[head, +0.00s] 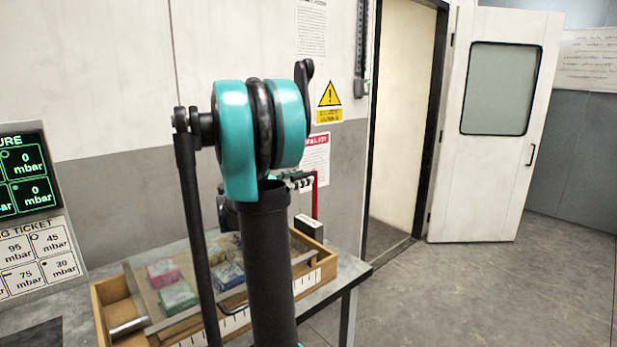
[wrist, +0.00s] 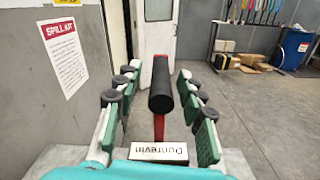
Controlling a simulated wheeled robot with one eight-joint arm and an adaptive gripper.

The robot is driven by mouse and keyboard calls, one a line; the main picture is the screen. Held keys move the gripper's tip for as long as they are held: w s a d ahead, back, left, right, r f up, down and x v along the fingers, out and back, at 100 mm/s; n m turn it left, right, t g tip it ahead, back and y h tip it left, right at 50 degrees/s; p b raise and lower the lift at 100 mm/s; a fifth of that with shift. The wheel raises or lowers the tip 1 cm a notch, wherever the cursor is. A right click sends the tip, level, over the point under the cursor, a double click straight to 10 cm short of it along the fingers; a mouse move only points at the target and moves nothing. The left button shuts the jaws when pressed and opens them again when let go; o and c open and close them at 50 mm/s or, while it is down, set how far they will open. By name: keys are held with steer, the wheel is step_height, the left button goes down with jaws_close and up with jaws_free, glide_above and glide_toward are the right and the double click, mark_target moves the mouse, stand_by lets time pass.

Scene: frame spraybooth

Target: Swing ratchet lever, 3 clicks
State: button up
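The ratchet lever (wrist: 161,85) has a thick black cylindrical grip on a red stem. It rises behind a pale block (wrist: 158,152) with printed lettering in the wrist view. My gripper (wrist: 157,84) is open, with its green-padded fingers on both sides of the black grip. Gaps show between the grip and each finger row, so I see no contact. In the head view the red stem (head: 315,195) shows beside my gripper (head: 299,181), above the table's far end. My arm hides part of the gripper there, and the black grip is not clear.
A wooden tray (head: 105,318) with small coloured packs (head: 177,298) sits on the grey table (head: 352,275). A pressure display (head: 28,178) stands at left. A wall with signs lies behind the table. An open white door (head: 490,180) and clear floor (head: 480,295) are at right.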

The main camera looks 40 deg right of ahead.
mark_target(314, 174)
steer(key=shift+w+d, duration=0.15)
steer(key=shift+d, duration=1.6)
steer(key=shift+c, duration=0.6)
jaws_close()
